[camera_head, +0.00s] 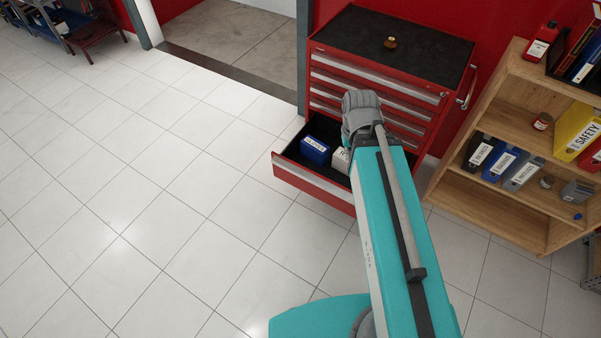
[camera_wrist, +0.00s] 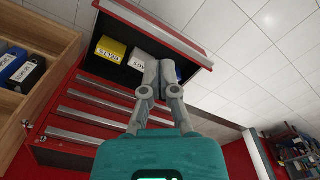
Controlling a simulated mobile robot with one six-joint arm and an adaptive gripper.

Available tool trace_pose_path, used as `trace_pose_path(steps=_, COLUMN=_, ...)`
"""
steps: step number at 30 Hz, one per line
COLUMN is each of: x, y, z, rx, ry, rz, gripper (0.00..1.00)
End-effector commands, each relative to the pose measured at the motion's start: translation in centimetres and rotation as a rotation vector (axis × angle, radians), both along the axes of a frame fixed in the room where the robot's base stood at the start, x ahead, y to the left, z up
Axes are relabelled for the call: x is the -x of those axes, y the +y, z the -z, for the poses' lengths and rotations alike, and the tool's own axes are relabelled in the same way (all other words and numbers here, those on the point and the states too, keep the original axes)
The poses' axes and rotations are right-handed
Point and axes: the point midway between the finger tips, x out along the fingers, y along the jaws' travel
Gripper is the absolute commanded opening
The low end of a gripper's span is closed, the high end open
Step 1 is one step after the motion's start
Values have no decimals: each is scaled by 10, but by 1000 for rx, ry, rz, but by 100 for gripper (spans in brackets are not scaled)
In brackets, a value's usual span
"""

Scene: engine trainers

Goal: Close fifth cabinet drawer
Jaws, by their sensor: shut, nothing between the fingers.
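The red tool cabinet (camera_head: 385,88) has a low drawer (camera_head: 310,184) pulled out, with shut drawers above it. In the wrist view the open drawer (camera_wrist: 165,28) lies across the top, its pale handle strip along the front edge. It holds a blue box (camera_head: 316,150), a white box (camera_head: 341,158) and a yellow box (camera_wrist: 110,49). My gripper (camera_wrist: 158,68) is shut and empty, with its fingers in front of the drawer's inside in the wrist view. I cannot tell whether they touch anything. In the head view my arm hides the gripper and the drawer's right part.
A wooden shelf (camera_head: 509,105) with binders and bottles stands close to the cabinet's right. The tiled floor (camera_head: 140,190) is clear to the left. A doorway (camera_head: 235,45) opens behind it.

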Motion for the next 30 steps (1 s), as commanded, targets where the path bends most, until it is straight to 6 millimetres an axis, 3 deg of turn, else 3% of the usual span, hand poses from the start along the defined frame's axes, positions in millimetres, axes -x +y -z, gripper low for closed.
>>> trace_pose_path(steps=17, x=-2, y=1, z=8, rx=9, ry=-4, rz=-28, gripper=0)
trace_pose_path(steps=23, x=-10, y=11, z=33, rx=42, ry=-17, rz=-133, gripper=0)
trace_pose_path(steps=30, x=-26, y=20, z=77, rx=115, ry=-39, rz=-347, gripper=0)
